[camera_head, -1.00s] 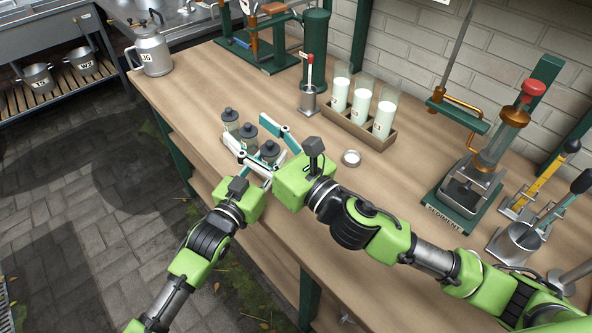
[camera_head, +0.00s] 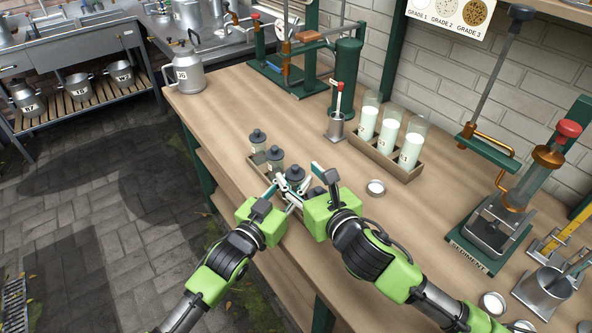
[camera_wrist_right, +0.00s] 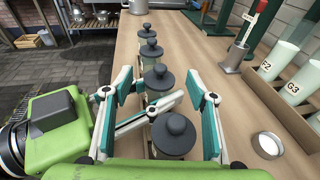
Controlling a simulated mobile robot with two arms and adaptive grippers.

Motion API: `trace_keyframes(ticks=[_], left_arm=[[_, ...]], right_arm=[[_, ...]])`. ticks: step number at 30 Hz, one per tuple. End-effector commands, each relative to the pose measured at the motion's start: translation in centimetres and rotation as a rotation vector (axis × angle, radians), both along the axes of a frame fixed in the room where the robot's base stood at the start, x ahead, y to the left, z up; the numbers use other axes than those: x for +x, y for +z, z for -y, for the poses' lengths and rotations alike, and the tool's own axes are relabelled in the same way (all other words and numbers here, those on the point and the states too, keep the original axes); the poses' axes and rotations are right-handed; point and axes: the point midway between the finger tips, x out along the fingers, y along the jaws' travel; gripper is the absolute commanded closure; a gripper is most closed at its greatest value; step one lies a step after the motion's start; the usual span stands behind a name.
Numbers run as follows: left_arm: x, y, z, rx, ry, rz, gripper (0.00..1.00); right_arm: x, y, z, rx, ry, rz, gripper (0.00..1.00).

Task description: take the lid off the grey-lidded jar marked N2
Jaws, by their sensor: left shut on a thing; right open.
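Several jars with dark grey knobbed lids stand in a row near the table's front edge. They include a far jar (camera_head: 257,138), a second jar (camera_head: 275,155), a third jar (camera_head: 295,173) and a nearest jar (camera_wrist_right: 174,134). The N2 mark is not readable. My left gripper (camera_head: 284,189) is shut on one of the two nearer jars; its fingers cross below the lids in the right wrist view (camera_wrist_right: 168,102), and I cannot tell which jar. My right gripper (camera_head: 304,182) is open, its fingers spread either side of the nearer jars. The lids are on the jars.
A wooden rack (camera_head: 392,165) holds three white-filled glass cylinders. A small round dish or lid (camera_head: 376,187) lies in front of it. A metal cup with a red-topped tool (camera_head: 337,126) stands behind. A green-based press (camera_head: 478,252) is at right.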

Motion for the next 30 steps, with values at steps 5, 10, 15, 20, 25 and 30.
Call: trace_keyframes(ticks=[5,10,15,20,25,30], left_arm=[[0.0,-0.1,0.0,0.001,0.001,-0.002,1.00],[0.0,-0.1,-0.1,0.002,0.001,-0.001,1.00],[0.0,-0.1,-0.1,0.002,0.001,-0.001,1.00],[0.0,-0.1,-0.1,0.002,0.001,-0.001,1.00],[0.0,-0.1,-0.1,0.002,0.001,-0.001,1.00],[0.0,-0.1,-0.1,0.002,0.001,-0.001,1.00]], right_arm=[[2.1,-0.4,-1.0,0.001,0.000,0.000,0.48],[2.9,-0.6,-1.3,0.001,0.001,0.001,0.48],[3.0,-0.6,-1.4,0.000,0.000,0.001,0.48],[2.9,-0.6,-1.4,0.000,0.000,0.001,0.63],[2.9,-0.6,-1.3,0.000,0.000,0.001,0.95],[2.9,-0.6,-1.4,0.000,0.000,0.001,0.95]])
